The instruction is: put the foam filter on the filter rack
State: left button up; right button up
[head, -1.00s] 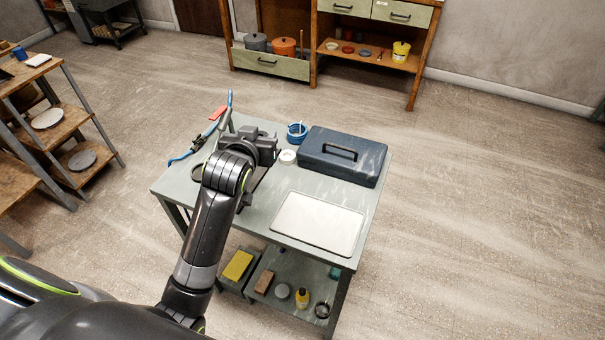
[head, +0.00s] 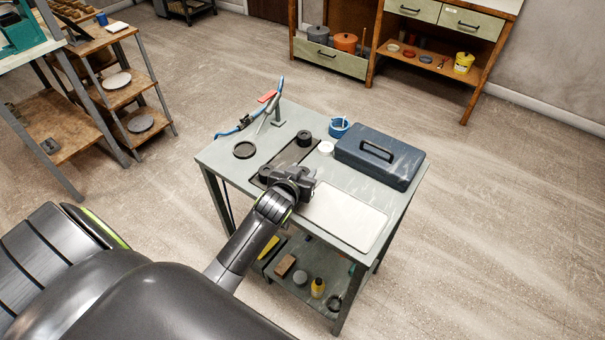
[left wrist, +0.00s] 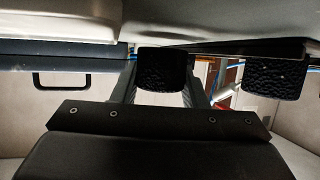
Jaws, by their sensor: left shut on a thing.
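A black foam piece (left wrist: 162,72), which looks like the foam filter, is between the two fingers of my left gripper (left wrist: 162,88) in the left wrist view. In the head view the left gripper (head: 290,182) is over the near end of a long dark strip (head: 290,156), seemingly the filter rack, and hides what it holds. A black round piece (head: 304,137) sits at the strip's far end. A second black foam piece (left wrist: 277,78) shows at the right of the left wrist view. I cannot tell whether the held foam touches the strip. My right gripper is out of view.
A pale flat panel (head: 345,217) lies right of the gripper. A dark blue toolbox (head: 380,157) stands behind it. A white roll (head: 326,148), a blue cup (head: 339,127) and a dark round dish (head: 243,150) are on the table. Bare tabletop (head: 222,160) shows at left.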

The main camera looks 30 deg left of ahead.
pick_arm(q)
jog(key=shift+f, duration=0.45)
jog(key=shift+f, duration=0.1)
jog(key=o, duration=0.9)
jog(key=shift+o, duration=0.2)
